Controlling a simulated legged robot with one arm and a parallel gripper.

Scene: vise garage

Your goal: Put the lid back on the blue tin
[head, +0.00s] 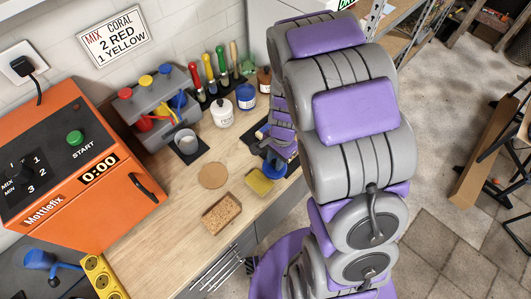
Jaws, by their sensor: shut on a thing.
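A blue tin (246,97) with a pale label stands at the back of the wooden bench, next to a white jar. My gripper (277,157) is low over the bench's right edge, mostly hidden behind my own arm. It is shut on a small round blue thing (272,167) at its tip. I cannot tell for sure if this is the lid, as it is small and partly covered. No other lid shows clearly on the bench.
A yellow sponge (259,182), a cork disc (213,175) and a brown sponge-like block (221,214) lie on the bench. A white jar (222,112) and brown bottle (264,79) stand behind. An orange mixing machine (75,170) fills the left.

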